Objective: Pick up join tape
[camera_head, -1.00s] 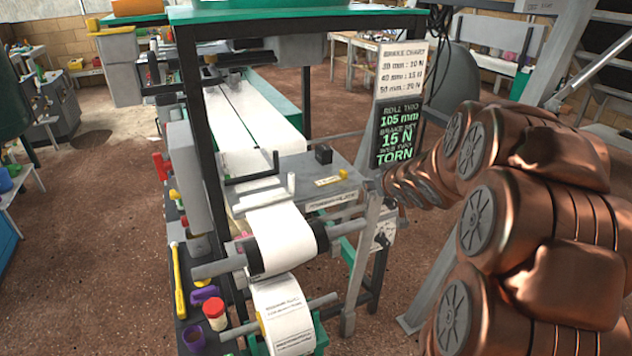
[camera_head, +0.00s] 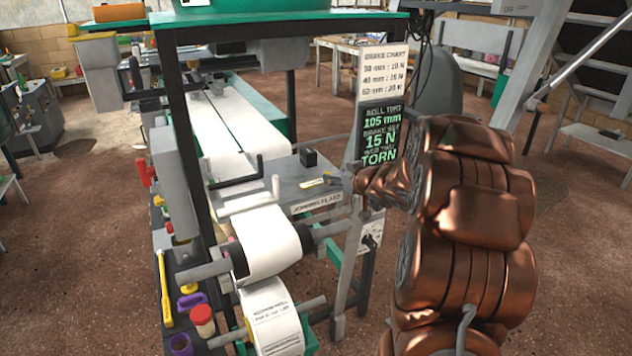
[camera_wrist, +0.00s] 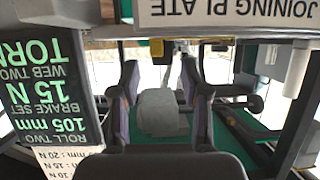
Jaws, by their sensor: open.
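The joining plate (camera_head: 270,192) is a grey shelf at the middle of the machine. My gripper (camera_head: 345,182) is small and partly hidden at the plate's right edge, at the end of my copper arm. In the wrist view, which is upside down, my gripper (camera_wrist: 163,105) has its two dark fingers apart. A pale grey-white shape (camera_wrist: 160,112) shows between them; its distance is unclear. The plate's label (camera_wrist: 235,10) is at the top.
A black block (camera_head: 308,157) and a white upright peg (camera_head: 276,186) stand on the plate. The brake sign (camera_head: 380,135) and its post stand close to my arm. White paper rolls (camera_head: 268,245) hang below. Cups and a yellow-handled tool (camera_head: 164,285) are on the left ledge.

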